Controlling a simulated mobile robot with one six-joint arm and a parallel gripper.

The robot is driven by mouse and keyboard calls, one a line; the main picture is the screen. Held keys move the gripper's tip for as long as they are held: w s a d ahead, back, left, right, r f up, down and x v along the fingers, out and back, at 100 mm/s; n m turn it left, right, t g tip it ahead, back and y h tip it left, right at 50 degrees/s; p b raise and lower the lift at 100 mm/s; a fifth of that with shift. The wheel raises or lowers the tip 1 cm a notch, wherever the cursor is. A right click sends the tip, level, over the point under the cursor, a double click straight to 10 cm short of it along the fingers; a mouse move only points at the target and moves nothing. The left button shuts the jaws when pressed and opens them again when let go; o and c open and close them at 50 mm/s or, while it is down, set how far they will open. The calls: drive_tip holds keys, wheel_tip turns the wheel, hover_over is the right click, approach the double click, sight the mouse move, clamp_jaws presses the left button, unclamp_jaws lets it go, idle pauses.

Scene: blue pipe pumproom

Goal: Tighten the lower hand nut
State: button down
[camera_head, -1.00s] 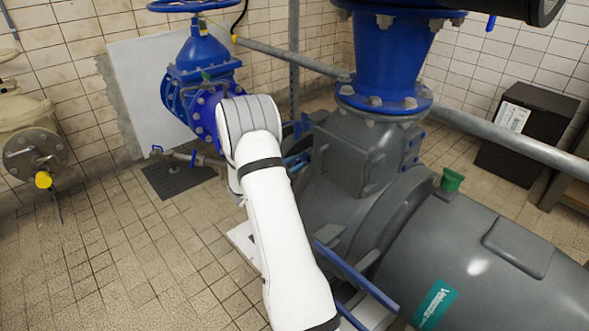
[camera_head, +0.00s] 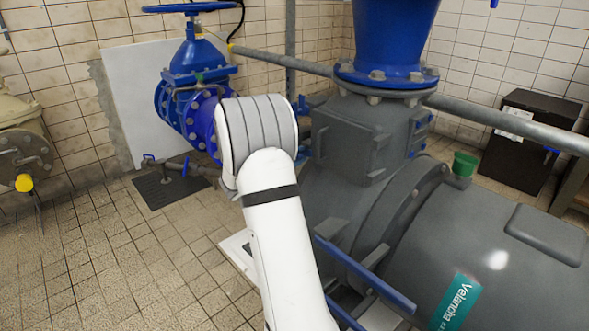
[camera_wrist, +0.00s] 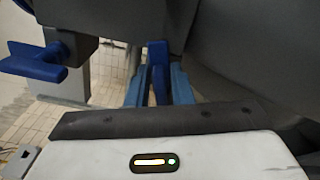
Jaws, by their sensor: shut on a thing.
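In the wrist view, my gripper (camera_wrist: 160,75) is shut on a dark blue hand nut (camera_wrist: 158,62), with one light blue finger on each side of it. The nut sits beside dark grey pump metal. A second blue hand nut (camera_wrist: 34,62) with a winged shape stands apart at the left, on a grey stud or block. I cannot tell from this view which of the two is lower.
The pump body (camera_head: 500,250) fills the right, with a blue flanged pipe (camera_head: 395,40) above it and blue rails (camera_head: 365,275) low in front. A grey pipe (camera_head: 500,120) crosses behind. A blue valve (camera_head: 195,70) stands at the back left.

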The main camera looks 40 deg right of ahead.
drive_tip(key=shift+s+d+f+m+b, duration=0.1)
drive_tip(key=shift+m+b, duration=0.4)
drive_tip(key=shift+m, duration=0.45)
drive_tip(key=shift+f+m+b, duration=0.1)
drive_tip(key=shift+m+b, duration=0.35)
drive_tip(key=shift+m, duration=0.5)
drive_tip(key=c, duration=1.5)
unclamp_jaws()
drive_tip(key=a, duration=0.2)
drive_tip(key=a+p, duration=0.1)
drive_tip(key=a, duration=0.2)
drive_tip(key=a+p, duration=0.1)
drive_tip(key=a, duration=0.1)
drive_tip(key=shift+s+a+f, duration=0.1)
drive_tip(key=shift+s+a, duration=0.15)
drive_tip(key=shift+a, duration=0.15)
